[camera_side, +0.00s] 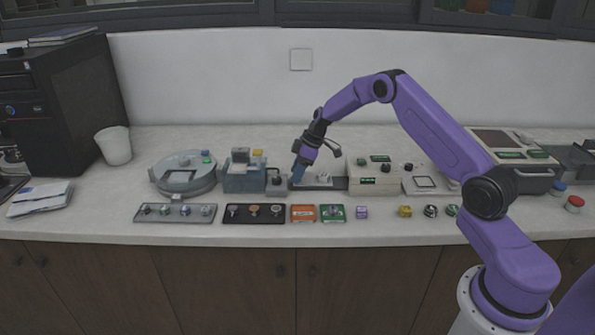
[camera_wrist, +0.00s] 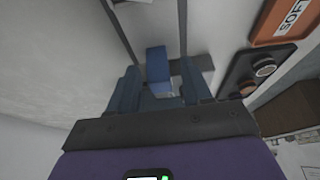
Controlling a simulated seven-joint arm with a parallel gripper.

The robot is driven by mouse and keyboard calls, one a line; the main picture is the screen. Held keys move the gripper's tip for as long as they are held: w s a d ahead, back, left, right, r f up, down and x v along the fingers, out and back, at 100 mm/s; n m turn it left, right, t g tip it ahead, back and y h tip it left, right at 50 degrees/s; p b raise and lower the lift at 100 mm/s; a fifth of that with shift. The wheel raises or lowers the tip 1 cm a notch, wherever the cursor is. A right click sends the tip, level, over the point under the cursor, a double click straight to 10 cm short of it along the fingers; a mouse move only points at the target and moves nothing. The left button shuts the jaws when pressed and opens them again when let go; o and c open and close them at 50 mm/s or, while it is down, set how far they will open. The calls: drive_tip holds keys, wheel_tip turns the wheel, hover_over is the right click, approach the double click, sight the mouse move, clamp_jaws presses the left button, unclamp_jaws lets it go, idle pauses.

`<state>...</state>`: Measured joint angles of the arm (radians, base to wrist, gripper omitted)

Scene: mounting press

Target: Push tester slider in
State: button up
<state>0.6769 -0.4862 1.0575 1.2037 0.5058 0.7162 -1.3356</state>
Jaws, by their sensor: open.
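The tester (camera_side: 375,177) is a pale box with green labels and dark knobs, right of the middle in the side view. Its slider (camera_side: 320,186) looks like a low tray on dark rails sticking out to the left of the box. A small light piece sits on it. My gripper (camera_side: 297,174) points down at the slider's left end. In the wrist view, the blue fingers of my gripper (camera_wrist: 160,78) are apart, with a blue block (camera_wrist: 158,64) showing between or beyond them. I cannot tell whether they touch the slider.
A grey-blue machine (camera_side: 245,178) stands close to the left of my gripper. In front lie a black tray (camera_side: 254,220) with several samples, an orange tray (camera_side: 303,213) and a green tray (camera_side: 333,213). The front counter edge is clear.

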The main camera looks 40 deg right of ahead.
sight(330, 180)
clamp_jaws()
drive_tip(key=s+d, duration=0.8)
drive_tip(key=shift+s+d, duration=0.3)
drive_tip(key=shift+d, duration=0.1)
unclamp_jaws()
drive_tip(key=shift+s, duration=0.1)
drive_tip(key=shift+r, duration=0.1)
drive_tip(key=v, duration=1.7)
drive_tip(key=shift+r, duration=0.15)
